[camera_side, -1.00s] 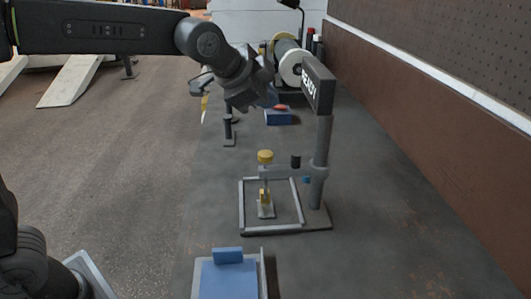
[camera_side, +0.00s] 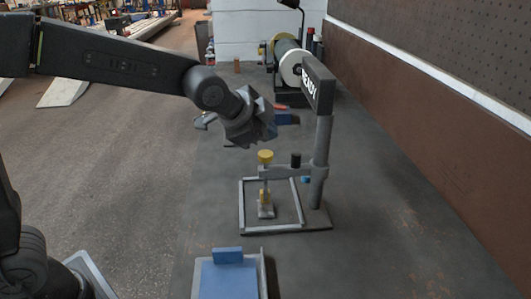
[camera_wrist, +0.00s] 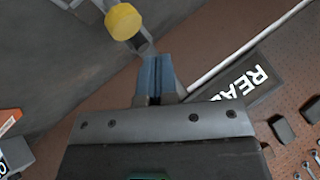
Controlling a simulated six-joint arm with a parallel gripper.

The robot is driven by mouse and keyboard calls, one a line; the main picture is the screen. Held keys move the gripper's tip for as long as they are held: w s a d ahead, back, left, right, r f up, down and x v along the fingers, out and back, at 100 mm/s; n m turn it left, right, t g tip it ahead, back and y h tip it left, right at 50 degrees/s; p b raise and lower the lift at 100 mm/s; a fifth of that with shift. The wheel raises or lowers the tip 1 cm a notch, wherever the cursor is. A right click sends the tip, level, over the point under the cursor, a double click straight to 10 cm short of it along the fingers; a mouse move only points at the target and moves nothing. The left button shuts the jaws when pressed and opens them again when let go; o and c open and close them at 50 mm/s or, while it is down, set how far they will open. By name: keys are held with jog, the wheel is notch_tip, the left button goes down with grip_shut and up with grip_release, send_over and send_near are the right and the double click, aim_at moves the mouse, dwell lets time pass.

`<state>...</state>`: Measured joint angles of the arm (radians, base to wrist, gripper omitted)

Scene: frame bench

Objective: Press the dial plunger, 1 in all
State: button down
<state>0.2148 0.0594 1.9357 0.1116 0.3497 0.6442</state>
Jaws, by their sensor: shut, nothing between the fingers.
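The dial plunger has a round yellow cap (camera_side: 265,156) at the top of a gauge stand (camera_side: 319,165) in the side view. The yellow cap also shows in the wrist view (camera_wrist: 123,21), at the top, a little left of the fingertips. My gripper (camera_side: 268,130) is above the cap in the side view, with a gap between them. In the wrist view its blue fingertips (camera_wrist: 158,73) are together with nothing between them. The cap stands clear of the fingers. A dark sign reading READY (camera_side: 318,87) tops the stand's post, right of my gripper.
A metal frame (camera_side: 242,207) lies around the stand's foot. A blue block in a tray (camera_side: 228,281) is at the front. A spool (camera_side: 290,65) stands at the back. A brown wall runs along the right. The bench to the left of the stand is clear.

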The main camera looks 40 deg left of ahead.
aim_at(270, 153)
jog(key=shift+f, duration=0.8)
jog(key=shift+f, duration=0.1)
dwell(1.4)
jog(key=shift+f, duration=0.3)
jog(key=shift+f, duration=1.25)
dwell(1.2)
dwell(0.4)
jog(key=shift+r, duration=1.7)
jog(key=shift+r, duration=0.1)
jog(key=shift+r, duration=2.4)
